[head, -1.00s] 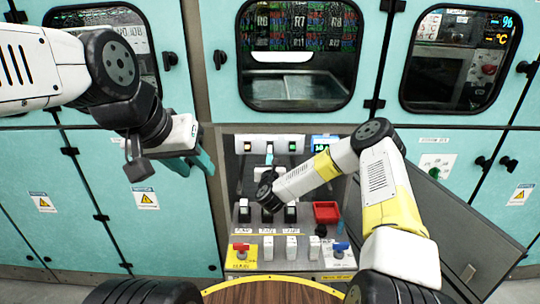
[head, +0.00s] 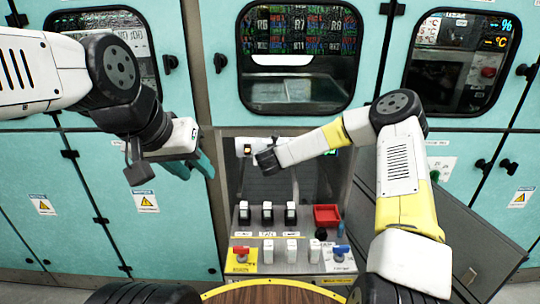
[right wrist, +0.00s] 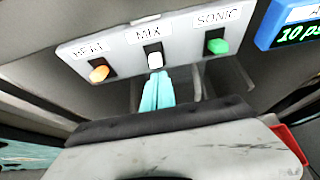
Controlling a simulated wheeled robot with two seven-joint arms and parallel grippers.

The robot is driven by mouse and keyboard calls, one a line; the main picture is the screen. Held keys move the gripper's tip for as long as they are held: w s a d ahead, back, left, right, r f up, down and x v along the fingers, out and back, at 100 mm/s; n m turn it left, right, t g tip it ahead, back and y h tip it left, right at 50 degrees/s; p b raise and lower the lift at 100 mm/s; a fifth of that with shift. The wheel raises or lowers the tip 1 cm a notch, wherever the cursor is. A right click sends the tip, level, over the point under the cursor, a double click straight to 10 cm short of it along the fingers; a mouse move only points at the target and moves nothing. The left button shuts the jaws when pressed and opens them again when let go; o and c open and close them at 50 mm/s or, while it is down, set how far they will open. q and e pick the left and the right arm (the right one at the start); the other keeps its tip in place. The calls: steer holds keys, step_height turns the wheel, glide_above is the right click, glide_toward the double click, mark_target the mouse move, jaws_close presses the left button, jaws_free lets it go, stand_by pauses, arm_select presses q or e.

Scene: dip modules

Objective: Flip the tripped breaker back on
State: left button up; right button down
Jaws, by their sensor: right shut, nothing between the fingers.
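In the right wrist view, a grey panel carries three small lights: orange (right wrist: 99,73) at a label that seems to read HEAT, white (right wrist: 155,60) under MIX, and green (right wrist: 217,45) under SONIC. My right gripper (right wrist: 157,88) is shut and empty, its pale cyan fingertips just below the white light; contact cannot be told. In the head view its wrist covers much of this panel. Three black-and-white switches (head: 267,213) stand in a row lower down; which breaker is tripped is unclear. My left gripper (head: 196,165) hangs open and empty at the left, away from the panel.
A red tray (head: 327,215) sits right of the switches. A blue display (right wrist: 295,30) is beside the lights. Teal cabinet doors surround the bay.

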steer(key=shift+r, duration=0.9)
steer(key=shift+w+r, duration=0.1)
